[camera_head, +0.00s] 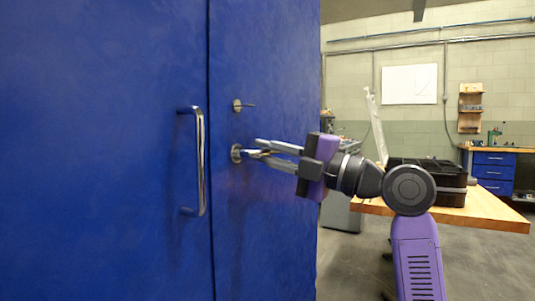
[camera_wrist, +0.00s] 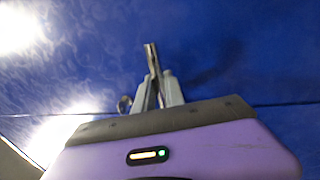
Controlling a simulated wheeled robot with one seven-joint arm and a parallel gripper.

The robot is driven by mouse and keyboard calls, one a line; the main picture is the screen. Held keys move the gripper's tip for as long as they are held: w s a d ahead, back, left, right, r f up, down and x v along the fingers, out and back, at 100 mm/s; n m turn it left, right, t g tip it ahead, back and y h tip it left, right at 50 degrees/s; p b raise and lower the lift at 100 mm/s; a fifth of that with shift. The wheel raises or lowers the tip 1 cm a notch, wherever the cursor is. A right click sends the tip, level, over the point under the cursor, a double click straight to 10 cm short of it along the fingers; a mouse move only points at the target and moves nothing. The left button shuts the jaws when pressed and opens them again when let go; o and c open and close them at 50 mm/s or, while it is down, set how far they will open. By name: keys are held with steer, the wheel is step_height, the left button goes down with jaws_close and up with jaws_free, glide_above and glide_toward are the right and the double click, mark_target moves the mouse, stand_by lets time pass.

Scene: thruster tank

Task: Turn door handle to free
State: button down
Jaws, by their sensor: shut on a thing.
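The blue door (camera_head: 105,150) fills the left of the head view, with a tall vertical seam in it. A small metal door handle (camera_head: 236,153) with a round base sits right of the seam. My gripper (camera_head: 257,148) reaches in from the right and is shut on this handle. In the wrist view, the handle (camera_wrist: 151,58) rises from between the two grey fingers of my gripper (camera_wrist: 156,90). The fingers hide part of it.
A second small handle (camera_head: 240,105) sits just above the held one. A chrome pull bar (camera_head: 200,160) stands left of the seam. Behind my arm is a wooden table (camera_head: 485,212) with a black case (camera_head: 440,185). Open floor lies at the right.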

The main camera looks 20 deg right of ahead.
steer(key=c, duration=1.4)
jaws_free()
steer(key=p+v, duration=0.1)
steer(key=v, duration=0.6)
steer(key=shift+s+d+p, duration=0.2)
steer(key=shift+s+p, duration=0.1)
steer(key=shift+f, duration=0.1)
